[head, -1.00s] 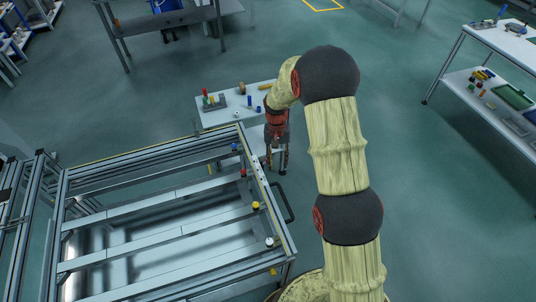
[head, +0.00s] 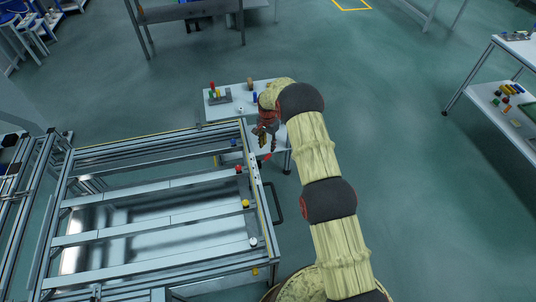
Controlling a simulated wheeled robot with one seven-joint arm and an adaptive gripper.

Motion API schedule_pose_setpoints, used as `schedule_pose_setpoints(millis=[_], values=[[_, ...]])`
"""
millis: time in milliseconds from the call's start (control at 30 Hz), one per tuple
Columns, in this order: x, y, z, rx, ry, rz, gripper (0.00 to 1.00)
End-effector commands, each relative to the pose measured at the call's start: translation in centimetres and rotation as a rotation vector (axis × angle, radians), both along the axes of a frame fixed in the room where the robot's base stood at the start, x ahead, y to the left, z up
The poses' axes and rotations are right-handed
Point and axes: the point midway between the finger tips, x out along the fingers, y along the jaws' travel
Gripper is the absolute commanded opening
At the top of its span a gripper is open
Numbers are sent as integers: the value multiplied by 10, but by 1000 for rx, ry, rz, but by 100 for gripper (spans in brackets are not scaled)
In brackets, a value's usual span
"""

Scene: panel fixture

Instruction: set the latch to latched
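The panel fixture is a metal frame (head: 160,186) with crossbars, at the lower left of the head view. Along its right side sit a blue knob (head: 234,142), a red knob (head: 239,169), a yellow knob (head: 246,204) and a white knob (head: 253,241). A black loop handle (head: 279,202) sticks out from the right edge. I cannot tell which part is the latch. My gripper (head: 264,146) points down near the frame's far right corner. Its fingers are small and dark, and their opening and any contact are unclear. A small red piece (head: 267,156) shows just below it.
A small white table (head: 222,108) with blocks and pegs stands behind my gripper. A workbench with shelves (head: 508,92) is at the right. Another grey bench (head: 190,14) is at the back. The floor on the right is clear.

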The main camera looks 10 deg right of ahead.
Motion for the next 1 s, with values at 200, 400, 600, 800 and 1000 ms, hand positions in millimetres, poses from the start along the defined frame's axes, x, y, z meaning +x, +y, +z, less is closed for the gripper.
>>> schedule_pose_setpoints(millis=[200,400,600,800,1000], values=[[0,0,-3,-1,-3,-65,33],[0,0,-28,0,-1,-68,33],[0,0,-58,0,-2,-67,33],[0,0,-75,-1,-3,-67,33],[0,0,-78,0,-4,-67,33]])
